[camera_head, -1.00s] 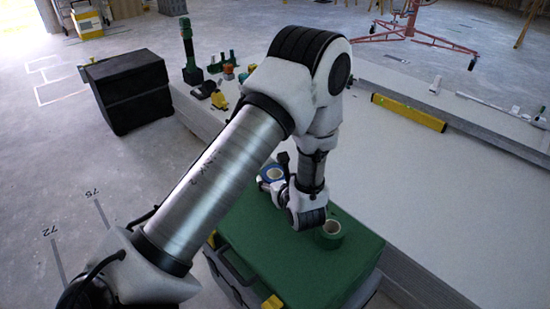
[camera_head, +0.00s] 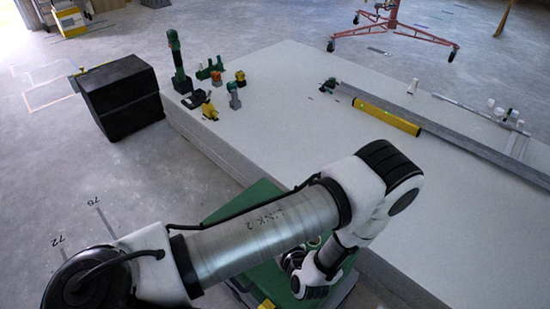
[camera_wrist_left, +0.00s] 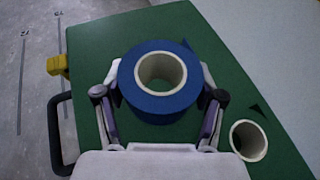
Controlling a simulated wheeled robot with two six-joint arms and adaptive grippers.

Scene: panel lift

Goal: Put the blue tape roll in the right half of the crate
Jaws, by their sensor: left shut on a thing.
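The blue tape roll (camera_wrist_left: 130,88) is between the fingers of my left gripper (camera_wrist_left: 158,92) in the left wrist view, its pale core facing the camera. The gripper is shut on it. The roll looks larger than the tape roll beside it; its height above the green top is hard to tell. In the head view my arm hides the blue roll, and the left gripper's fingers are not clear. My right gripper is not in view. No open crate with halves is clearly seen; a black box (camera_head: 122,98) stands on the floor at left.
Under the gripper is a green-topped case (camera_wrist_left: 100,45) with a dark handle (camera_wrist_left: 58,135) and yellow latch (camera_wrist_left: 57,65). Several tools and a yellow level (camera_head: 388,117) lie on the large pale slab (camera_head: 290,110), whose middle is clear.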

